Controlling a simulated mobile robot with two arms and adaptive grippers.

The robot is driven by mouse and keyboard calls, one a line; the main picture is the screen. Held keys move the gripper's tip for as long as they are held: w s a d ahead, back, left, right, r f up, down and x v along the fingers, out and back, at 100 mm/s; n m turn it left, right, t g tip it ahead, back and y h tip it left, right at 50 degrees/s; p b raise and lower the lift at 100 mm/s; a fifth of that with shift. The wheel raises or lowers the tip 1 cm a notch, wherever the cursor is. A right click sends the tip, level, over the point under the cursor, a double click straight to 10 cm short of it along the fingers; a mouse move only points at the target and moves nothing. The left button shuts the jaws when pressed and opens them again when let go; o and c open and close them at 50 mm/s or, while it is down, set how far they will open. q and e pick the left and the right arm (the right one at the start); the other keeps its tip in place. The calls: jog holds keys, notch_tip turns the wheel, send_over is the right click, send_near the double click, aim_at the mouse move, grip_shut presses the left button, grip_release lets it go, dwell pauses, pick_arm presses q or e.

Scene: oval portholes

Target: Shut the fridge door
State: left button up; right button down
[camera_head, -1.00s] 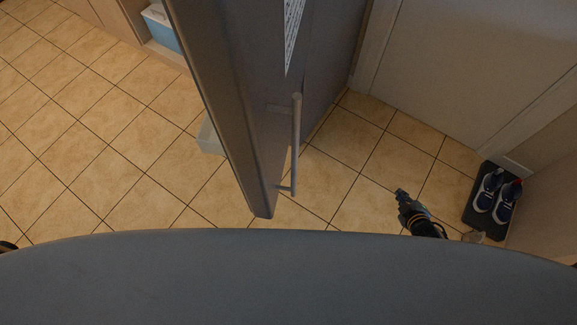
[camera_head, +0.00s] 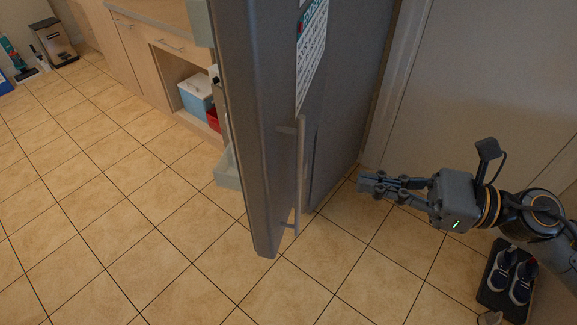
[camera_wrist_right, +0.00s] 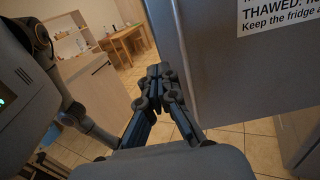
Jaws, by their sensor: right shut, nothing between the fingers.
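The grey fridge door (camera_head: 265,130) stands open in the head view, its edge facing me. Its outer face, with a vertical bar handle (camera_head: 302,170) and a printed notice (camera_head: 312,55), is turned to the right. The door also shows in the right wrist view (camera_wrist_right: 225,85), close on the right, with part of the notice (camera_wrist_right: 285,18). My right gripper (camera_head: 361,184) is shut and empty, to the right of the handle on the outer side, apart from it. Its shut fingers point forward in the right wrist view (camera_wrist_right: 158,72). My left gripper is out of view.
Pale bins (camera_head: 228,168) show on the door's inner side. A wooden cabinet (camera_head: 140,50) holds a blue-white box (camera_head: 196,95). Shoes on a dark mat (camera_head: 492,285) lie at the lower right, near a pale wall (camera_head: 480,90). The tiled floor at left is clear.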

aim_at(269, 161)
jog(key=p+x, duration=0.2)
jog(key=x, duration=0.2)
jog(key=p+x, duration=0.3)
jog(key=x, duration=0.1)
jog(key=p+x, duration=0.3)
jog(key=x, duration=0.1)
jog(key=shift+a+r, duration=0.15)
jog(key=shift+r, duration=0.1)
jog(key=shift+w+a+f, duration=0.1)
jog(key=shift+a+f, duration=0.1)
jog(key=shift+a, duration=0.15)
jog(key=shift+a, duration=0.1)
